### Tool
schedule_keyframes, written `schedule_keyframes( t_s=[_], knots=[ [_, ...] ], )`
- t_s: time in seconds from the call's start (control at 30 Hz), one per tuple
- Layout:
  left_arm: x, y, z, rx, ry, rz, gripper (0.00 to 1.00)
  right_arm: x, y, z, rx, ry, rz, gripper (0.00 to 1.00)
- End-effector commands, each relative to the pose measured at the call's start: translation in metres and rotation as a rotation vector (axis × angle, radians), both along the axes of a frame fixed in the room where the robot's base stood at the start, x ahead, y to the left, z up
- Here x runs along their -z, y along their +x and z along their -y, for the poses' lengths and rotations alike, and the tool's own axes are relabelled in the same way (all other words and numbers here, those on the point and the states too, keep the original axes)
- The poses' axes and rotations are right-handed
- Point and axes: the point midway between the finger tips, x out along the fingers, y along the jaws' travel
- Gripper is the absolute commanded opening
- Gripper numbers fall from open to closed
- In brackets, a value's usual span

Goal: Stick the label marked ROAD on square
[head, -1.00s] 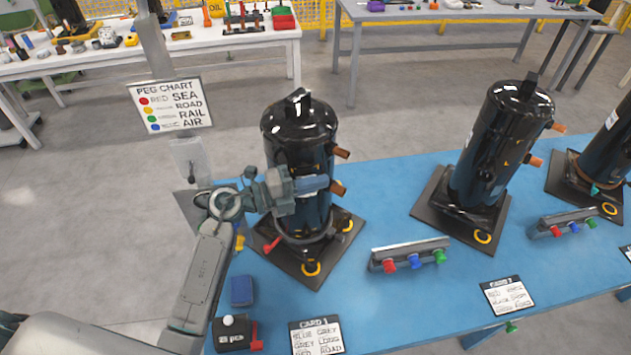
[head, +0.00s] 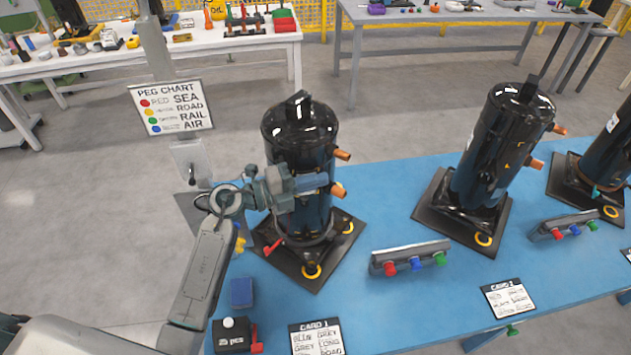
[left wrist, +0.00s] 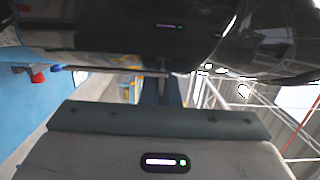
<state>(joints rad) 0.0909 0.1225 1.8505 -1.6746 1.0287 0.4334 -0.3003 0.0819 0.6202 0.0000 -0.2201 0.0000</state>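I cannot make out a label marked ROAD or a marked square in either view. The black compressor (head: 300,135) at the front left stands upright on a dark square base plate (head: 310,268). My left gripper (head: 312,181) is in front of its body, at mid height, pointing right. Whether it touches the compressor is unclear. In the left wrist view, the dark glossy compressor wall (left wrist: 120,40) fills the top, close to the gripper (left wrist: 160,90). The finger gap and anything between the fingers cannot be made out. My right gripper is in neither view.
A peg chart (head: 172,107) stands behind the left arm; its yellow dot is beside ROAD. Card 1 (head: 318,338), a peg rail (head: 410,258), a blue block (head: 242,292) and a dark box (head: 232,335) lie on the blue table (head: 380,310). Another compressor (head: 500,150) stands to the right.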

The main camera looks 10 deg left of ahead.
Motion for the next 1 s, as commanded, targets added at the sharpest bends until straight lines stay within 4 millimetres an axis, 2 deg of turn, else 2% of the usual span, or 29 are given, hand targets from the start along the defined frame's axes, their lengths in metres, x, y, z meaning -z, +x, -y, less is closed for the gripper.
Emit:
schedule_keyframes(
  t_s=[0.3,0.33,0.43,0.47,0.77,1.0],
  knots=[
    [0.0,0.002,-0.001,0.0,0.0,0.0,0.0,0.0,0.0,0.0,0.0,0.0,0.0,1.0],
    [0.0,0.002,-0.001,0.0,0.0,0.0,0.03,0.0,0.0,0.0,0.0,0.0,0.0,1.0],
    [0.0,0.002,-0.001,0.0,0.0,0.0,0.23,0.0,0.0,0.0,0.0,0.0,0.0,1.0],
    [0.0,0.002,-0.001,0.0,0.0,0.0,0.27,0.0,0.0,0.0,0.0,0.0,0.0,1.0],
    [0.001,0.001,-0.002,0.0,0.001,-0.001,0.27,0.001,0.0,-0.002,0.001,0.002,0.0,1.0],
    [0.005,-0.012,-0.024,-0.001,0.006,0.001,0.27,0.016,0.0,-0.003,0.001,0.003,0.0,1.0]
  ],
)
